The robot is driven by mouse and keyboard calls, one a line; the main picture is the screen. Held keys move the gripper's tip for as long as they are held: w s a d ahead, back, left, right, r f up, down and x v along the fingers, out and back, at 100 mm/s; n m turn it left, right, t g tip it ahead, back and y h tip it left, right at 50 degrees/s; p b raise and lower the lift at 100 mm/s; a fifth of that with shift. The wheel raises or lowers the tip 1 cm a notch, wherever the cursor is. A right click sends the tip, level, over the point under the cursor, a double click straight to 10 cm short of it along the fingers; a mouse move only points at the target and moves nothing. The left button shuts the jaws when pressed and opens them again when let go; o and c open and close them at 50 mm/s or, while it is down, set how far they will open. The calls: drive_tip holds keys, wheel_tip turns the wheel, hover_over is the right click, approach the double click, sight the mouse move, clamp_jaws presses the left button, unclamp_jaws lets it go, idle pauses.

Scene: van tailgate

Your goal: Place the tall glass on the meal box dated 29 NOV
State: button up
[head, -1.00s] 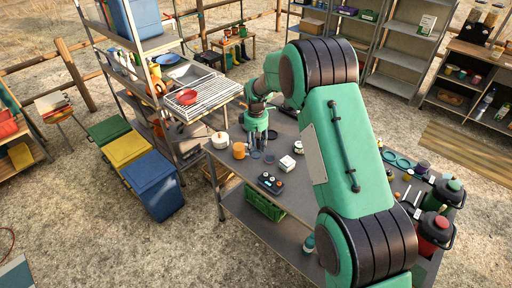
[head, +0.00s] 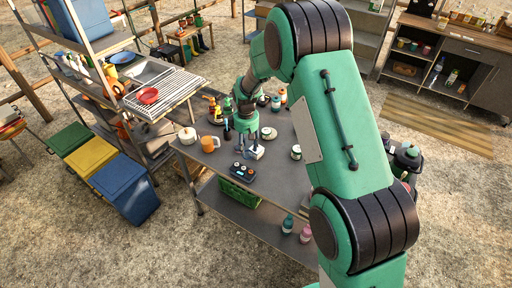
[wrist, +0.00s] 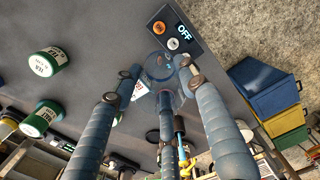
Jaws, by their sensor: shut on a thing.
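My gripper (head: 240,141) points down over the grey table in the head view. In the wrist view its fingers (wrist: 163,80) are closed around a clear, see-through glass (wrist: 166,72), which looks like the tall glass. The glass is hard to make out in the head view. A small white box (head: 255,152) stands on the table just right of the fingers. In the wrist view a white box with red print (wrist: 138,91) is partly hidden behind a finger and the glass. Its date cannot be read, and I cannot tell whether the glass touches it.
A dark control box (head: 243,172) with knobs, marked OFF in the wrist view (wrist: 176,33), lies near the table's front edge. An orange mug (head: 208,144) and white pot (head: 187,136) stand left. Green-and-white TEA tins (wrist: 46,62) stand on the table, one right of the box (head: 296,152).

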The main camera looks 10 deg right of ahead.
drive_tip(key=s+d+p, duration=0.1)
drive_tip(key=s+d, duration=0.5)
drive_tip(key=s, duration=0.1)
drive_tip(key=shift+s+d, duration=0.15)
drive_tip(key=shift+s, duration=0.25)
drive_tip(key=shift+w, duration=0.15)
drive_tip(key=w+f, duration=0.1)
drive_tip(key=w, duration=1.5)
drive_tip(key=shift+f, duration=0.25)
drive_tip(key=shift+s, duration=0.1)
drive_tip(key=shift+f, duration=1.7)
drive_tip(key=shift+f, duration=0.2)
